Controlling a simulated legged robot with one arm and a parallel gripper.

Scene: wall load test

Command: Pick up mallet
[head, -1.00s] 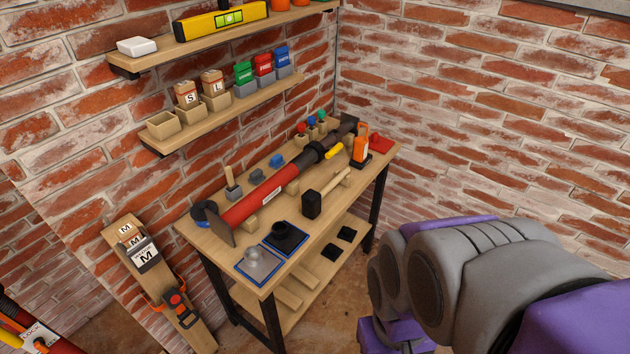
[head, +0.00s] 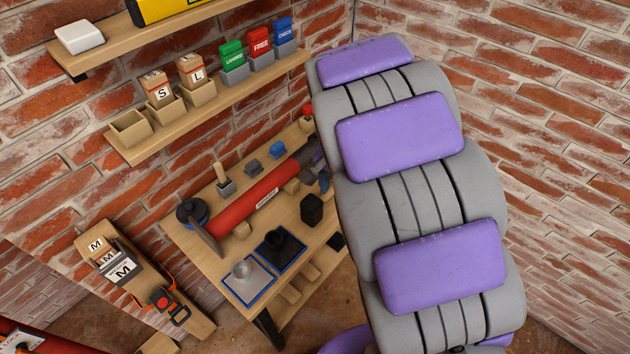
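The mallet (head: 312,209) has a black block head that shows on the wooden workbench, to the right of the red tube. Its light wooden handle, seen a second ago, is now hidden behind my arm. My arm covers the right half of the bench in the head view. A small part of what looks like my gripper (head: 321,172) shows at the arm's left edge, just beyond the mallet head. Its fingers are mostly hidden, so I cannot tell whether it is open or touches the mallet.
The workbench (head: 186,240) stands against the brick wall. A red tube (head: 255,195) lies along it. Black (head: 279,249) and grey (head: 247,276) pieces on blue-edged mats are at its near end. A shelf (head: 133,151) with boxes hangs above. A wooden board (head: 122,262) leans at left.

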